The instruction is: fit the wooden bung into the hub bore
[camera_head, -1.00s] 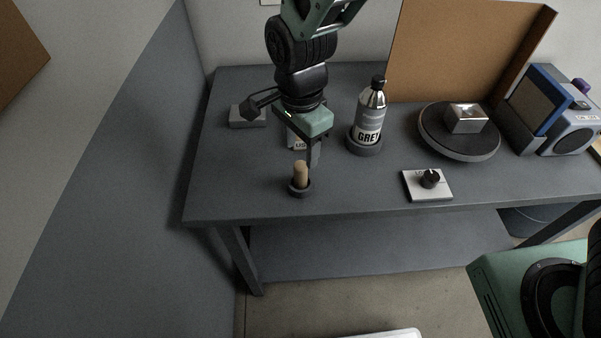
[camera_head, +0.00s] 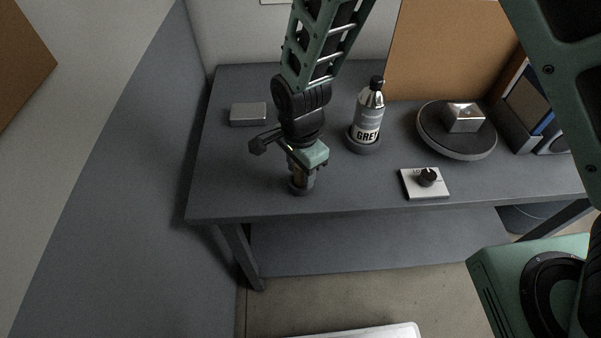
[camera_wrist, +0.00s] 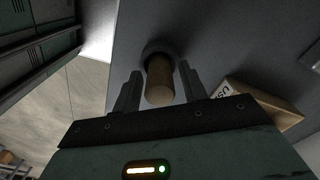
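The wooden bung (camera_head: 297,173) stands upright in a dark round holder (camera_head: 298,190) near the table's front left. My gripper (camera_head: 304,174) is down over the bung and partly hides it in the head view. In the wrist view, the bung (camera_wrist: 160,82) stands between the two fingers of my gripper (camera_wrist: 160,72). A narrow gap seems to show on each side, so the fingers look open around it. The holder (camera_wrist: 158,48) shows behind the bung. I cannot make out a hub bore in either view.
A grey bottle (camera_head: 369,110) stands in a dark ring. A silver block (camera_head: 463,118) sits on a round dark disc (camera_head: 428,143). A white plate with a black knob (camera_head: 425,183) and a grey block (camera_head: 248,114) lie on the table. A labelled box (camera_wrist: 258,98) is beside the right finger.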

